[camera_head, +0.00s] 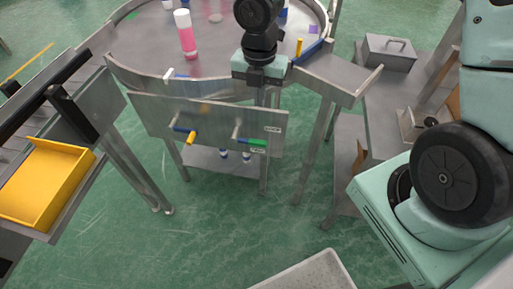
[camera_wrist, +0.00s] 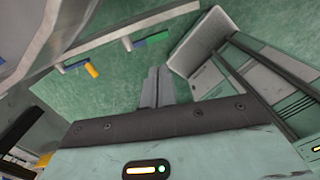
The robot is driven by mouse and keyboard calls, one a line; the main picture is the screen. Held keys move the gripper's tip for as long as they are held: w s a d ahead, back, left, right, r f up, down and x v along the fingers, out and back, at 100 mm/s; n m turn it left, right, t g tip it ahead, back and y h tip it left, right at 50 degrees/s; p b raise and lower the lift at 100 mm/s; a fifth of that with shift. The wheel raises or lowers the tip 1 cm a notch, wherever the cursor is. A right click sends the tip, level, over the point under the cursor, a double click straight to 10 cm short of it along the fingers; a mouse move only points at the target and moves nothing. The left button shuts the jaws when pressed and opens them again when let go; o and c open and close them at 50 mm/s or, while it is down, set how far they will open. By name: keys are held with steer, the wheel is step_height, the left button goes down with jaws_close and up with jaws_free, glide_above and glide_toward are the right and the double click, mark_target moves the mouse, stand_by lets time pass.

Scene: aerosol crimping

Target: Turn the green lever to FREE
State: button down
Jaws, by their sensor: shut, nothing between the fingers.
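The green lever (camera_head: 257,143) sits on the front of a grey metal panel (camera_head: 220,115). Its handle points right and lies nearly level, with small labels just above and below it, too small to read. In the wrist view the green lever (camera_wrist: 153,38) shows beyond my fingertips, with a blue part on it. My gripper (camera_head: 265,97) hangs fingers-down above the lever in the head view. In the wrist view its fingers (camera_wrist: 158,72) are together and empty, apart from the lever.
A second lever, blue with a yellow end (camera_head: 190,136), is left of the green one on the same panel. A round table (camera_head: 150,60) with a pink bottle (camera_head: 186,35) stands behind. A yellow tray (camera_head: 45,180) is at left and a grey bench (camera_head: 395,85) at right.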

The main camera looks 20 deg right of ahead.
mark_target(262, 142)
steer(key=shift+n, duration=0.5)
step_height(262, 142, down, 15)
steer(key=shift+w+r+b, duration=0.15)
steer(key=shift+r+b, duration=0.05)
steer(key=shift+b, duration=0.5)
steer(key=shift+f, duration=0.2)
steer(key=shift+s+d+f+b, duration=0.2)
steer(key=shift+f+b, duration=0.2)
steer(key=shift+f, duration=0.35)
steer(key=shift+s+d+f+b, duration=0.1)
steer(key=shift+d+f+b, duration=0.1)
steer(key=shift+f+b, duration=0.35)
steer(key=shift+f, duration=1.15)
steer(key=shift+f+b, duration=0.1)
steer(key=shift+b, duration=0.2)
